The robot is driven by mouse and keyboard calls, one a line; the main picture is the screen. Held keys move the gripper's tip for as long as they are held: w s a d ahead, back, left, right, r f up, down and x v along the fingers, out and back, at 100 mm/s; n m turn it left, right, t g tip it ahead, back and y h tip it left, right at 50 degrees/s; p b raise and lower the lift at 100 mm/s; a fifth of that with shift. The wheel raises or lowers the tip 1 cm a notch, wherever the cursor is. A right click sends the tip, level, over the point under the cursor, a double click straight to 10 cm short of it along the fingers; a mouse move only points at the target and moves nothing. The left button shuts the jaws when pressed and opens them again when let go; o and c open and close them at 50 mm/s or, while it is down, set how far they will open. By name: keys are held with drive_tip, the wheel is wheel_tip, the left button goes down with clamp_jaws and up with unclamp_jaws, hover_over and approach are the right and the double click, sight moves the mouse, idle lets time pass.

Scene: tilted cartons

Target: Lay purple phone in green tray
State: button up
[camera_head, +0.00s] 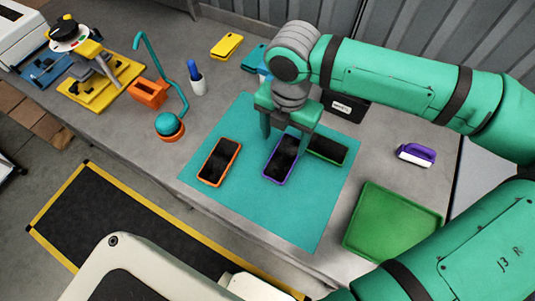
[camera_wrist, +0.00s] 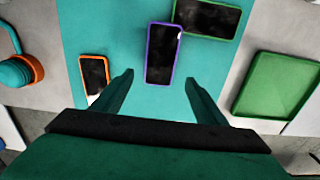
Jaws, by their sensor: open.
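The purple phone (camera_head: 281,160) lies face up on the teal mat (camera_head: 304,216), between an orange phone (camera_head: 219,162) and a green phone (camera_head: 328,149). In the wrist view the purple phone (camera_wrist: 163,54) lies beyond my fingertips, with a dark screen and purple rim. My gripper (camera_head: 287,137) is open and empty above the mat, close over the purple phone; in the wrist view its fingers (camera_wrist: 158,78) are spread apart. The green tray (camera_head: 394,222) stands empty at the right on the table, also seen in the wrist view (camera_wrist: 277,86).
A purple and white object (camera_head: 416,154) lies behind the tray. The mat's front part is clear.

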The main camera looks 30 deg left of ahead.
drive_tip(key=shift+o, duration=0.8)
drive_tip(key=shift+a+f, duration=0.2)
drive_tip(key=shift+f, duration=0.05)
hover_over(282, 161)
drive_tip(key=f, duration=0.4)
drive_tip(key=shift+a+f, duration=0.2)
drive_tip(key=shift+a, duration=0.2)
drive_tip(key=shift+d+f, duration=0.2)
drive_tip(key=shift+f, duration=1.3)
drive_tip(key=shift+d+f, duration=0.2)
drive_tip(key=shift+f, duration=1.25)
drive_tip(key=c, duration=1.4)
drive_tip(key=shift+r, duration=0.15)
